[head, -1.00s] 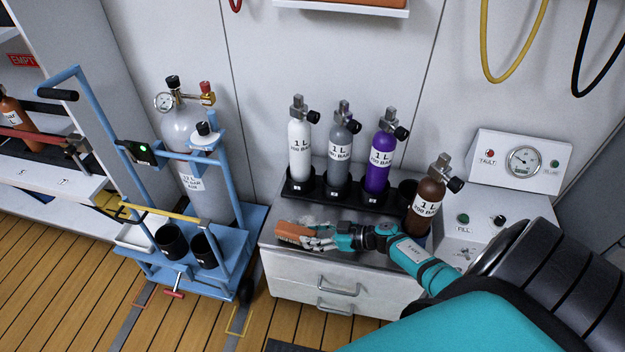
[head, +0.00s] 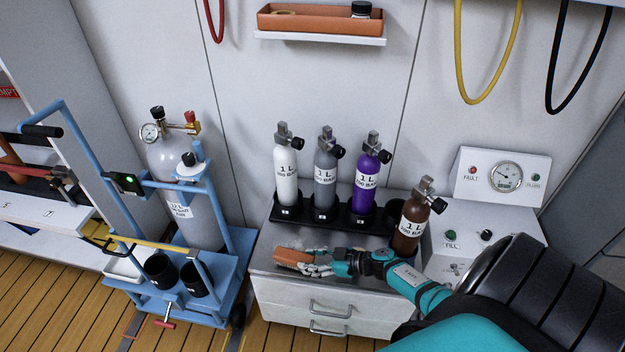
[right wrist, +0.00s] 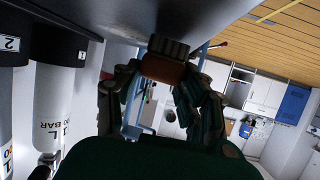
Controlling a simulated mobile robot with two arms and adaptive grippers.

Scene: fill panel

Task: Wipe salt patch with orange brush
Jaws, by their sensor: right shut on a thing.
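The orange brush (head: 292,258) is at the left end of the metal worktop (head: 272,232), in my right gripper (head: 311,265). The gripper is shut on it. In the right wrist view the brush (right wrist: 163,68) sits between the two fingers of my right gripper (right wrist: 162,80), with its dark bristles against or close to the worktop surface. A pale, faint salt patch (head: 297,243) shows on the worktop just behind the brush; part of it may be hidden by the brush and fingers. My left gripper is not in view.
A black rack (head: 330,217) with white, grey and purple bottles stands behind the brush. The fill panel (head: 503,177) is at the right. A blue trolley (head: 225,265) with a large grey cylinder (head: 180,160) stands close to the left.

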